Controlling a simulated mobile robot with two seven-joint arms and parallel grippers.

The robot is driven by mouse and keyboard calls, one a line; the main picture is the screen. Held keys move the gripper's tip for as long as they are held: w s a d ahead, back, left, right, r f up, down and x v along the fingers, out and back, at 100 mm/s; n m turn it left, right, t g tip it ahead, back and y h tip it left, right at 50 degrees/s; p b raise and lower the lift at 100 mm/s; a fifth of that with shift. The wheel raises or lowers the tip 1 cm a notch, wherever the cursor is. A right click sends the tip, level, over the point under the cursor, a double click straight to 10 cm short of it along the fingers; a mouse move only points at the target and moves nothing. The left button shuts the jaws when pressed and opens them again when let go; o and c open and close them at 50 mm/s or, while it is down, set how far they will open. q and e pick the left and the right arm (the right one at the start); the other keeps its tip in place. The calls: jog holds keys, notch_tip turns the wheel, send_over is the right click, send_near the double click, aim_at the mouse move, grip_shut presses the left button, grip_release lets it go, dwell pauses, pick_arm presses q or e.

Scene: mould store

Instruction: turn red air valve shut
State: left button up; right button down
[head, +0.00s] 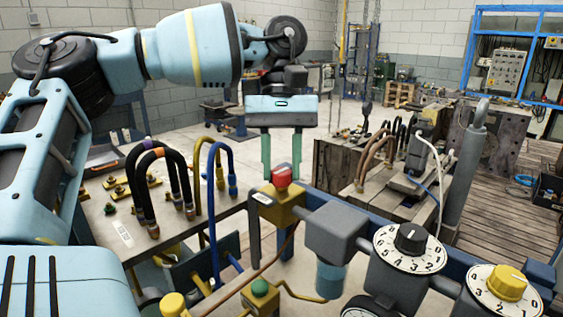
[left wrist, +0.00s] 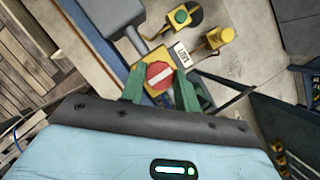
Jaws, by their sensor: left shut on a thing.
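The red air valve knob (head: 282,177) sits on top of a yellow valve body (head: 277,206) on the blue rail. My left gripper (head: 281,172) points down from above, with its green fingers on either side of the knob, shut on it. In the left wrist view the knob (left wrist: 159,75) is a round red disc with a white bar running diagonally. It lies between the two green fingertips of my left gripper (left wrist: 160,87). My right gripper is not in view.
A grey block (head: 338,228) and white dials with a black knob (head: 410,237) and a yellow knob (head: 507,282) follow to the right along the rail. Black and blue hoses (head: 214,200) rise on the left. A green button (head: 260,287) sits in front.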

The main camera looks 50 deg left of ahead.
pick_arm(q)
jog(key=o, duration=1)
jog(key=shift+r, duration=0.1)
jog(key=shift+v, duration=3.8)
jog(key=shift+w, duration=0.1)
